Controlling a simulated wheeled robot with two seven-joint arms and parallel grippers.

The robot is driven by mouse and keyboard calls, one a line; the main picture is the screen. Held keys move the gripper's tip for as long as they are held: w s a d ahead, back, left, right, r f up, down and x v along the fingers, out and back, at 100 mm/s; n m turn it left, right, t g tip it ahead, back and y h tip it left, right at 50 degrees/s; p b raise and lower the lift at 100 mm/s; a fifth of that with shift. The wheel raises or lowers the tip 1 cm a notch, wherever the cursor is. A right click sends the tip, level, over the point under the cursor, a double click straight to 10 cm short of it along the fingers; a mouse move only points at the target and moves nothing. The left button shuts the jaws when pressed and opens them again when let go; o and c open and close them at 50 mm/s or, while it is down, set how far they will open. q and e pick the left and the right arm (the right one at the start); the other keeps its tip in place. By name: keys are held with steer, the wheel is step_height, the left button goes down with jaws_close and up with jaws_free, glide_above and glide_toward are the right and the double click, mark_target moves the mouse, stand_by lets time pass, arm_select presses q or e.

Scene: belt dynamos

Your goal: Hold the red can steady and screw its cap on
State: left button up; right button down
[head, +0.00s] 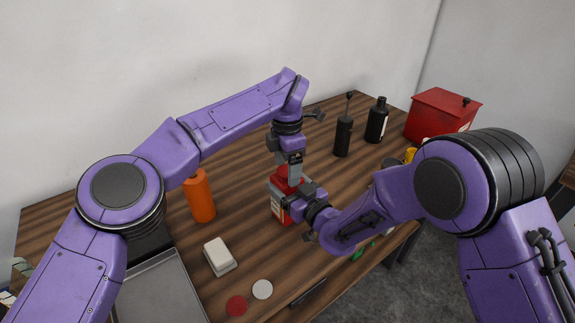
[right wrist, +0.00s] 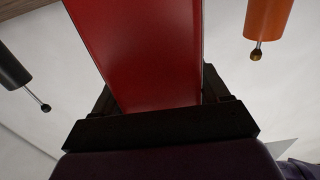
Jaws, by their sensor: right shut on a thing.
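The red can (head: 277,190) stands upright on the wooden table, with a pale label on its side. My right gripper (head: 293,206) is shut on its body from the right. In the right wrist view the red can (right wrist: 135,50) fills the space between the dark fingers of my right gripper (right wrist: 160,100). My left gripper (head: 291,170) points down at the can's top from directly above. Its fingertips sit at or just over the top, and their opening is too small to tell. I cannot make out the cap; the can's mouth is hidden by my left gripper.
An orange bottle (head: 199,197) stands left of the can. Black bottles (head: 343,137) (head: 376,122) and a red box (head: 438,117) stand behind right. In front lie a white block (head: 220,257), a white disc (head: 262,289), a red disc (head: 236,306) and a grey tray (head: 165,290).

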arm_select(q)
steer(key=shift+d+r, duration=0.1)
steer(key=shift+r, duration=2.15)
